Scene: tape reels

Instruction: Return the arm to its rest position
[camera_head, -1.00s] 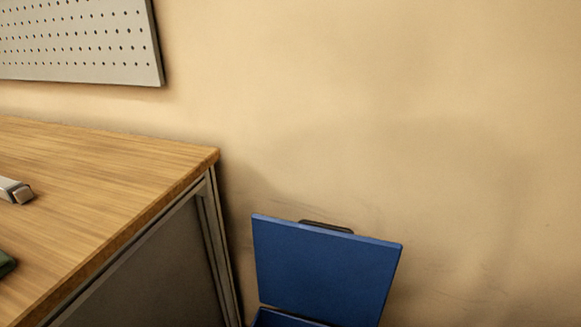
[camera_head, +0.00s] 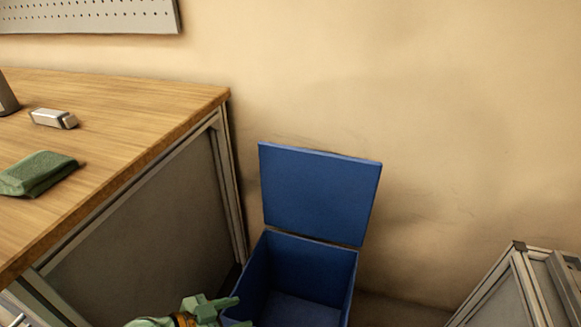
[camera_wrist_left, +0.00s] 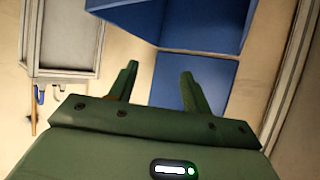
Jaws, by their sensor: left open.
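My left gripper (camera_head: 222,310), green, shows at the bottom edge of the head view, just left of the blue bin's front, with part of its arm cut off by the frame. In the left wrist view its two green fingers (camera_wrist_left: 158,76) stand apart with nothing between them. The blue bin (camera_head: 262,275) stands on the floor with its lid (camera_head: 318,195) raised against the wall. The bin also shows beyond the fingers in the left wrist view (camera_wrist_left: 180,18). My right gripper is not in view.
A wooden-topped workbench (camera_head: 140,105) stands left of the bin. On it lie a green cloth-like item (camera_head: 40,173) and a small silver-white block (camera_head: 53,118). A grey metal frame or cabinet (camera_head: 525,285) stands at lower right. A pegboard (camera_head: 90,15) hangs on the wall.

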